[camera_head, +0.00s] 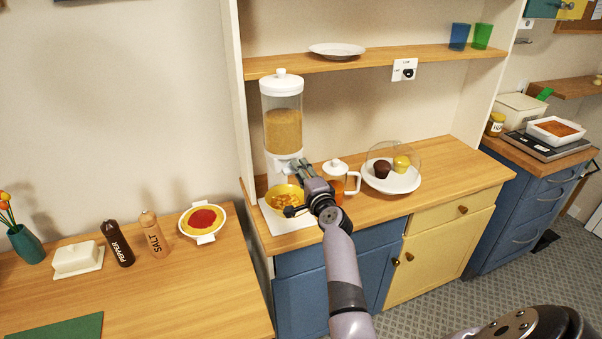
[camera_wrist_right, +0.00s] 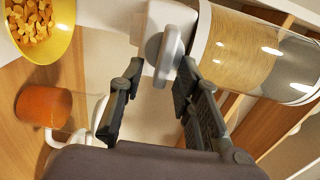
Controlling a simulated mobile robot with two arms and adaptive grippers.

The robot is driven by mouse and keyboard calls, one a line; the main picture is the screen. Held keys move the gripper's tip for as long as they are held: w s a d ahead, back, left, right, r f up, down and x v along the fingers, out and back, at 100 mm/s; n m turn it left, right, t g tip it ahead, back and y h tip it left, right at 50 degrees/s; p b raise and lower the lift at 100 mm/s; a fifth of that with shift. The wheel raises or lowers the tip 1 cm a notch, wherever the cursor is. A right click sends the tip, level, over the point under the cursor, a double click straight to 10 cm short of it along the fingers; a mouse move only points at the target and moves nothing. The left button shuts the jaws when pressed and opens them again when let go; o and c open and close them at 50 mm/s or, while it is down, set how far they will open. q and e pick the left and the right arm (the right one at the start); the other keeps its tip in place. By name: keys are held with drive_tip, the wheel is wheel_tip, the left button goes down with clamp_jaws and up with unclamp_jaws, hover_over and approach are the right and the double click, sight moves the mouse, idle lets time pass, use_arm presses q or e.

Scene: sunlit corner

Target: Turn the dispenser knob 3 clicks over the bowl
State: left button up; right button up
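The cereal dispenser (camera_head: 282,128) stands at the left end of the hutch counter, with a white lid and a clear hopper partly full of tan grain. Its light grey knob (camera_wrist_right: 168,52) shows in the right wrist view on the white neck. My right gripper (camera_head: 296,166) is in front of the dispenser; in its wrist view (camera_wrist_right: 162,74) the fingers are apart with the knob between or just beyond the tips. I cannot tell whether they touch it. The yellow bowl (camera_head: 273,201) sits under the dispenser with orange-brown pieces in it; it also shows in the wrist view (camera_wrist_right: 66,34). My left gripper is not in view.
A glass jug of orange liquid (camera_head: 338,186) with a white lid stands close right of my gripper. A white plate (camera_head: 405,185) holds two cupcakes under a clear dome. A shelf (camera_head: 380,60) crosses above. A pale mat (camera_head: 268,222) lies beneath the bowl.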

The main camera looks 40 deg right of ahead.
drive_tip(key=shift+s, duration=0.1)
drive_tip(key=v, duration=1.1)
drive_tip(key=shift+s, duration=0.4)
drive_tip(key=shift+f, duration=0.1)
